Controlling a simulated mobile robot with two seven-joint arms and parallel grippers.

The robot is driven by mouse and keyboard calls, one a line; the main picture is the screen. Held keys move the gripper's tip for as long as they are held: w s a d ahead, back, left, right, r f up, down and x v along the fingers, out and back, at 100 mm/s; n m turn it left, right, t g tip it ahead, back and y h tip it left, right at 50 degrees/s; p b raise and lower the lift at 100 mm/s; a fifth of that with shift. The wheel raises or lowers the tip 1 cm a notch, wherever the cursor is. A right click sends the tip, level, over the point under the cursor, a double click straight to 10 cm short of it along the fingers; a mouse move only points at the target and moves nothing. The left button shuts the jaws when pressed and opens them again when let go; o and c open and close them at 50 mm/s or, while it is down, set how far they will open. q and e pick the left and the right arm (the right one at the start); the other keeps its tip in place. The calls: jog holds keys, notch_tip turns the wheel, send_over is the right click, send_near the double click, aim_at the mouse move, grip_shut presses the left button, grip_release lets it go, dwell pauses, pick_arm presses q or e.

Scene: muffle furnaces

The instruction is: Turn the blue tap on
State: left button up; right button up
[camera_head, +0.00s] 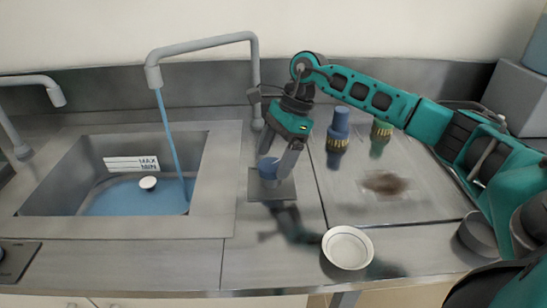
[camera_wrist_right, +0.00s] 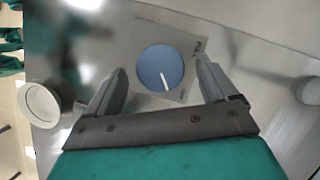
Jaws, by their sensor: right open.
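The blue tap knob (camera_head: 268,166) sits on a square grey plate (camera_head: 283,191) on the counter, right of the sink. In the right wrist view the round blue knob (camera_wrist_right: 160,68) bears a white pointer line, with small lettering on the plate that I cannot read. My right gripper (camera_head: 278,155) is open just above the knob, one finger on each side. The wrist view shows gaps between the fingers and the knob. A blue stream (camera_head: 172,140) runs from the grey curved tap (camera_head: 205,44) into the sink. My left gripper is not in view.
The sink (camera_head: 229,195) holds blue water with a white float and a MAX/MIN label. A white bowl (camera_head: 347,248) is at the front. Another tap (camera_head: 54,94) is at left.

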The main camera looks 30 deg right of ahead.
jog(key=v, duration=1.1)
jog(key=shift+d+r+p, duration=0.2)
jog(key=shift+r+p, duration=0.1)
jog(key=shift+r, duration=0.05)
